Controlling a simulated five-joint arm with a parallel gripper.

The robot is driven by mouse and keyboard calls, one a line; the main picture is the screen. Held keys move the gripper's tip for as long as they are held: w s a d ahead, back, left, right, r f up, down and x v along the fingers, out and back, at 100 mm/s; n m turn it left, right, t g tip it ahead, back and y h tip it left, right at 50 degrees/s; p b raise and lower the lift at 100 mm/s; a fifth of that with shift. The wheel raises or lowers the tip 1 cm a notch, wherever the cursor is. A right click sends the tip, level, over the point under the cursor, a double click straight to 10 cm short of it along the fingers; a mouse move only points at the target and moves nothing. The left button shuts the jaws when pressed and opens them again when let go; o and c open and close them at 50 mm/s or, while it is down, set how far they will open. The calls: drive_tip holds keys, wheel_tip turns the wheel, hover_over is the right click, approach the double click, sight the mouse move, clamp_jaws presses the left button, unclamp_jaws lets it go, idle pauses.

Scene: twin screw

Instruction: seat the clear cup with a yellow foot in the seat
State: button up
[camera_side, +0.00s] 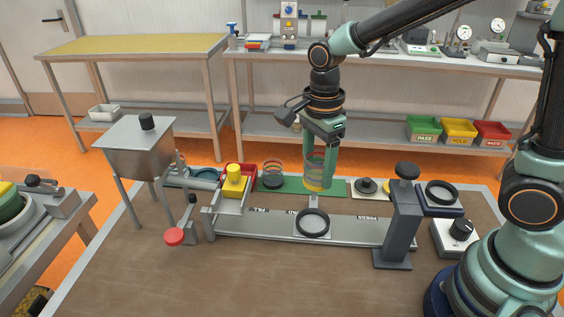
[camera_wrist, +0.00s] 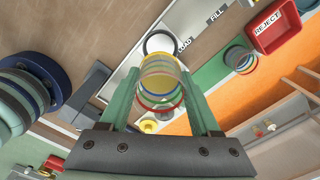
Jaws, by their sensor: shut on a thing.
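My gripper (camera_side: 317,160) points down, its two green fingers shut on a clear cup with a yellow foot (camera_side: 315,172). In the wrist view the cup (camera_wrist: 161,84) sits upright between the fingers (camera_wrist: 160,97), with coloured bands around its wall. In the side view its foot overlaps the green mat (camera_side: 334,187); I cannot tell how high it is above it. The seat looks like the black ring (camera_side: 312,233) on a pale plate on the rail, in front of the cup. In the wrist view the ring (camera_wrist: 149,42) shows just beyond the cup, partly hidden by it.
Another clear cup (camera_side: 272,176), with a dark foot, stands left on the mat. A dark press post (camera_side: 402,230) stands at the rail's right end. A yellow block (camera_side: 233,180), a red reject bin (camera_wrist: 275,25) and a hopper (camera_side: 136,145) are left. The front tabletop is bare.

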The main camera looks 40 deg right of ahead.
drive_tip(key=shift+f, duration=5.05)
drive_tip(key=shift+f, duration=0.2)
drive_tip(key=shift+f, duration=0.95)
drive_tip(key=shift+f, duration=0.15)
